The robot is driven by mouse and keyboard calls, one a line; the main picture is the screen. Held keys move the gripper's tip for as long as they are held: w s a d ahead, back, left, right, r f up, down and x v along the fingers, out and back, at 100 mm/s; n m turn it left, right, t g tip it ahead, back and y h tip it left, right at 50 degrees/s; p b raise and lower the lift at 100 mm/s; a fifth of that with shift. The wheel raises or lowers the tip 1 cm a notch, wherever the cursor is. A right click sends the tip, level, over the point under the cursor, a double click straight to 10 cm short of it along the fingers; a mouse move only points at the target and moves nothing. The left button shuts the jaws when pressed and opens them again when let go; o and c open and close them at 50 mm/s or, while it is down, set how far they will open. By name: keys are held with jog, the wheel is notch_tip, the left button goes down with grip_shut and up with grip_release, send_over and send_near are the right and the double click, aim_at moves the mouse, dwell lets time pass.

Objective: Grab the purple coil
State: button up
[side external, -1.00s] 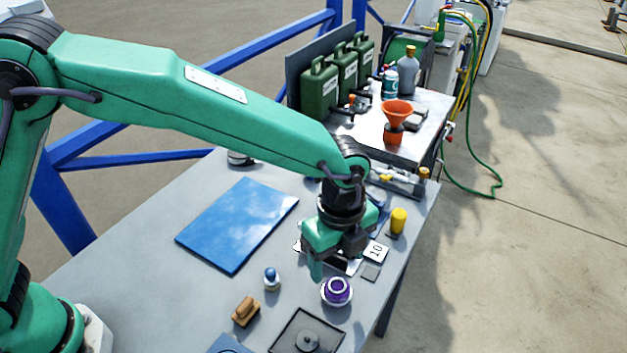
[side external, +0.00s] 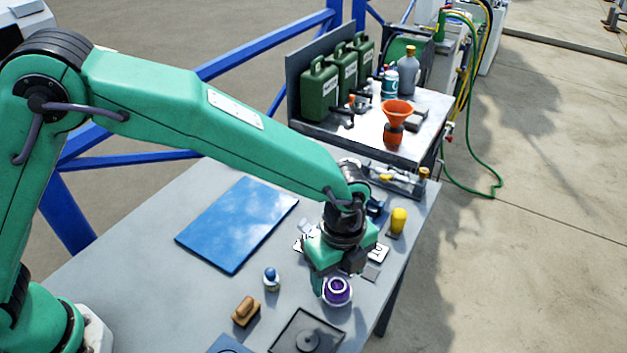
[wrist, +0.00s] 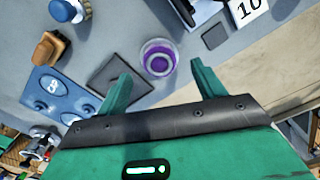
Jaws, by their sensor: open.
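The purple coil (side external: 337,290) sits in a round pale dish on the grey table, near its right edge in the side view. In the wrist view the coil (wrist: 159,62) lies ahead of my fingertips, between their lines. My gripper (side external: 333,283) is open and empty, just above and behind the coil in the side view. The wrist view shows both green fingers of the gripper (wrist: 160,70) spread apart, not touching the dish.
A blue-capped item (side external: 271,278) and a brown wooden-looking piece (side external: 245,311) stand left of the coil. A dark square tray (side external: 285,340) lies in front. A yellow cylinder (side external: 399,220) stands behind. The blue mat (side external: 237,224) lies flat.

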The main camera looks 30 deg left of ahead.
aim_at(337, 285)
jog(key=shift+f, duration=2.2)
jog(key=c, duration=1)
